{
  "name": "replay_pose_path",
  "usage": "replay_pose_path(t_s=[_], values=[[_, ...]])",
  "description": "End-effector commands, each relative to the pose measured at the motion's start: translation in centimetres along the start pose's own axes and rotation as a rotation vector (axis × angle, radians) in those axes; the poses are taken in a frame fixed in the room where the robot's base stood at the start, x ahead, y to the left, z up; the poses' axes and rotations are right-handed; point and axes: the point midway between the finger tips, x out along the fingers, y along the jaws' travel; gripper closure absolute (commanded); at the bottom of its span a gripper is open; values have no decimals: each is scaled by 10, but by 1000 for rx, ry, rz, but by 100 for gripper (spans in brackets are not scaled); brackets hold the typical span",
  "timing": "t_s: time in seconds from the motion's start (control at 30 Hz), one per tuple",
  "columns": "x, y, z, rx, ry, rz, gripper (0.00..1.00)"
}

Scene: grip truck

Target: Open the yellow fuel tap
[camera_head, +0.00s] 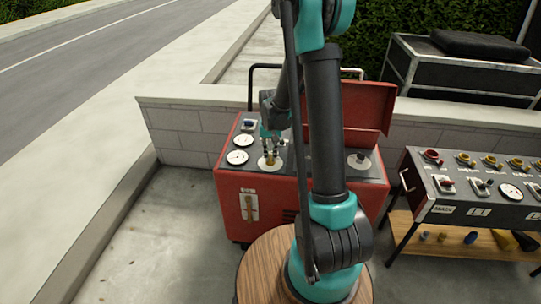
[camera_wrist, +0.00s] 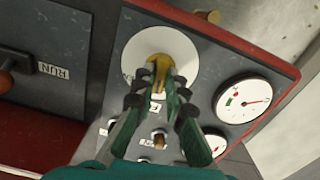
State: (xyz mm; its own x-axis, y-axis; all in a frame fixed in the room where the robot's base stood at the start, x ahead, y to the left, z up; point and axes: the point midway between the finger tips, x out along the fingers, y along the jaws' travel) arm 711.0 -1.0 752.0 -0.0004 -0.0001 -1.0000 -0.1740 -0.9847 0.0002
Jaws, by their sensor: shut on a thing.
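The yellow fuel tap (camera_wrist: 159,64) stands at the middle of a white round plate (camera_wrist: 190,47) on the dark panel top of a red machine. My gripper (camera_wrist: 160,76) is shut on the tap in the wrist view, with its two fingers on either side of the handle. In the head view my gripper (camera_head: 270,148) reaches down to the tap (camera_head: 269,161) on the red machine (camera_head: 232,200). The fingers cover part of the tap, and the letters on its plate are mostly hidden.
Two dial gauges (camera_wrist: 243,101) sit beside the tap's plate. Small switches (camera_wrist: 158,138) are close to my fingers. A raised red lid (camera_head: 368,105) stands at the right of the machine. A control bench (camera_head: 463,213) is further right, and a low block wall (camera_head: 185,130) stands behind.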

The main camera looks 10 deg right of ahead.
Motion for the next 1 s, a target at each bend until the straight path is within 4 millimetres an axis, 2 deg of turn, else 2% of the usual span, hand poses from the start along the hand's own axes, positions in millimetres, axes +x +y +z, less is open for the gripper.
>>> replay_pose_path(t_s=[0.6,1.0], values=[[0,0,-1,577,1,-1,100],[0,0,-1,848,1,-1,100]])
